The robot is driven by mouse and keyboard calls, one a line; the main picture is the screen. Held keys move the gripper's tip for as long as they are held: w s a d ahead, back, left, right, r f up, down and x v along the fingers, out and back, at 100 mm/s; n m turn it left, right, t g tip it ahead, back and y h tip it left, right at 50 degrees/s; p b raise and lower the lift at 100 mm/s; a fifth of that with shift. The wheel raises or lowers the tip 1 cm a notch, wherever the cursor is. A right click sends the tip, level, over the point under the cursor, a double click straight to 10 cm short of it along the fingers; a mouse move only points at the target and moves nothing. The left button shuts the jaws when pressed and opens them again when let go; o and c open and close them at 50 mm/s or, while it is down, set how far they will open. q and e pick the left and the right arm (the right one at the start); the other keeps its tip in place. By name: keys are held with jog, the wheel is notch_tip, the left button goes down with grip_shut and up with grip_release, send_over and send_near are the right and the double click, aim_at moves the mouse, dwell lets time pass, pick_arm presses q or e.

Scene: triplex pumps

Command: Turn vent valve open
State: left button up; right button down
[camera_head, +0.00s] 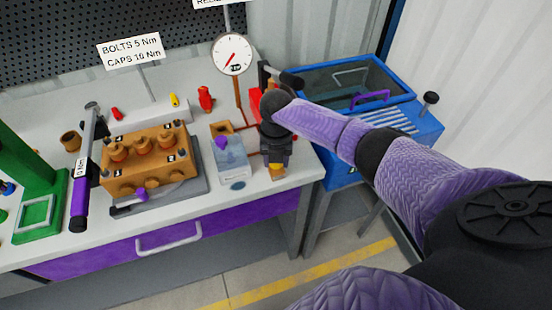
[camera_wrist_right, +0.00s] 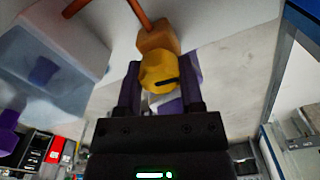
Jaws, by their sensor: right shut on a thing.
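The vent valve appears to be the yellow round knob (camera_wrist_right: 158,74) with a dark mark on its face, in front of an orange body (camera_wrist_right: 157,40) with a copper pipe (camera_wrist_right: 138,12). My right gripper (camera_wrist_right: 161,80) has one finger on each side of the knob and is shut on it. In the head view the right gripper (camera_head: 275,155) points down at the bench's right end, where a little of the yellow valve (camera_head: 277,169) shows below it. The wrist mostly hides the valve there. My left gripper is not in view.
A clear tank (camera_head: 231,162) stands left of the valve, and a dial gauge (camera_head: 232,54) rises behind. The orange pump block (camera_head: 150,172) and a purple-handled torque wrench (camera_head: 80,200) are farther left. A blue cabinet (camera_head: 425,130) stands right of the bench.

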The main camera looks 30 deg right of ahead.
jog(key=shift+n, duration=0.6)
jog(key=shift+c, duration=1.1)
grip_release()
